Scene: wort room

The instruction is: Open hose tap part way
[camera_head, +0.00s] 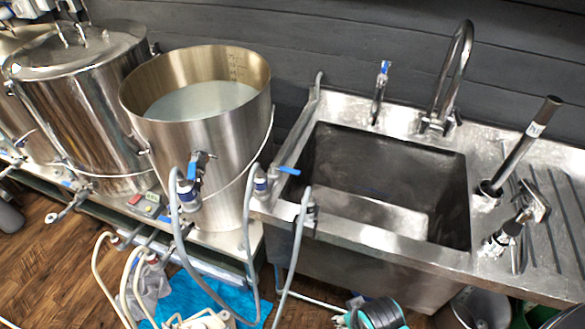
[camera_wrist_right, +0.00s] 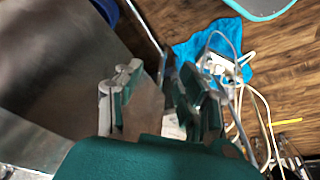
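Several blue-handled taps show in the head view, and I cannot tell for sure which is the hose tap. One blue lever (camera_head: 289,170) is at the left rim of the sink, beside grey hoses (camera_head: 248,215). An upright tap with a blue handle (camera_head: 384,68) stands behind the sink. My right gripper (camera_wrist_right: 157,98) is open in the right wrist view, with nothing visible between its fingers. A teal and black part, apparently this gripper (camera_head: 375,314), shows at the bottom edge of the head view, below the sink front and apart from the taps. My left gripper is not in view.
The steel sink (camera_head: 445,255) is empty, with a curved faucet (camera_head: 455,75). An open kettle (camera_head: 190,150) of pale liquid has its own blue-handled valve (camera_head: 196,165). A blue cloth (camera_head: 225,300) and white hoses (camera_head: 105,270) lie low on the left. A dark-handled rod (camera_head: 525,145) stands right.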

